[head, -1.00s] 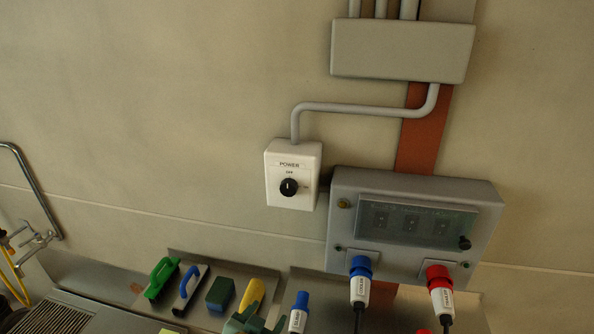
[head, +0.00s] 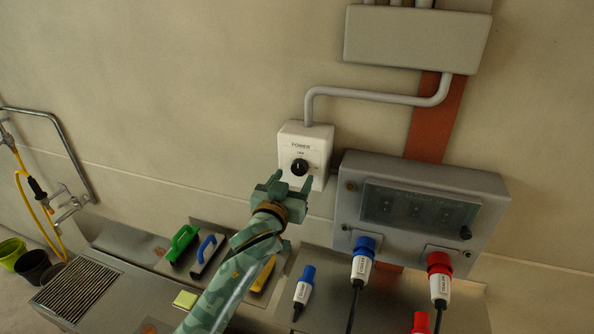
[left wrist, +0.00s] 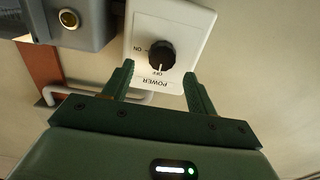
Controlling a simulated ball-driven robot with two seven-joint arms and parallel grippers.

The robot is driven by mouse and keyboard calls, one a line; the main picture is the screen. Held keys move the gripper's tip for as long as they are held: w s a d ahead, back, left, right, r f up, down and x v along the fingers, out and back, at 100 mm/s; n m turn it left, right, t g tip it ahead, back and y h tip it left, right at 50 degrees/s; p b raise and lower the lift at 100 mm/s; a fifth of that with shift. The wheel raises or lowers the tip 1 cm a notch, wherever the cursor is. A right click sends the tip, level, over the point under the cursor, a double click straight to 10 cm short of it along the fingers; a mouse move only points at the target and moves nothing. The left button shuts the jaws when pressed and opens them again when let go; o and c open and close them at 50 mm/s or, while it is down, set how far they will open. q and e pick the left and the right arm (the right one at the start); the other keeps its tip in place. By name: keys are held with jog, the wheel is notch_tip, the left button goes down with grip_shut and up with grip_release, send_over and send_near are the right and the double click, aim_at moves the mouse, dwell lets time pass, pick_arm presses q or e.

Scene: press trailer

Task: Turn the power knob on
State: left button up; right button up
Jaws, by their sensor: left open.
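The white POWER switch box (head: 318,144) is fixed on the wall. Its round black knob (head: 300,167) has a white pointer line, which points at the OFF mark. The knob also shows in the left wrist view (left wrist: 161,55), upside down, with ON to its left. My left gripper (head: 290,183) is open and empty in front of the box, just below the knob in the head view. In the left wrist view its two fingers (left wrist: 158,80) point toward the knob, one on each side of it but short of it. My right gripper is not in view.
A grey socket panel (head: 490,205) with blue and red plugs juts out right of the box. A conduit (head: 375,94) runs from the box top to a grey junction box (head: 418,38). Tools such as a green-handled float (head: 183,240) lie below.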

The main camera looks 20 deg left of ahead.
aim_at(298, 169)
pick_arm(q)
jog(key=w, duration=0.2)
jog(key=shift+w+a, duration=0.1)
jog(key=shift+w, duration=0.8)
jog(key=c, duration=1)
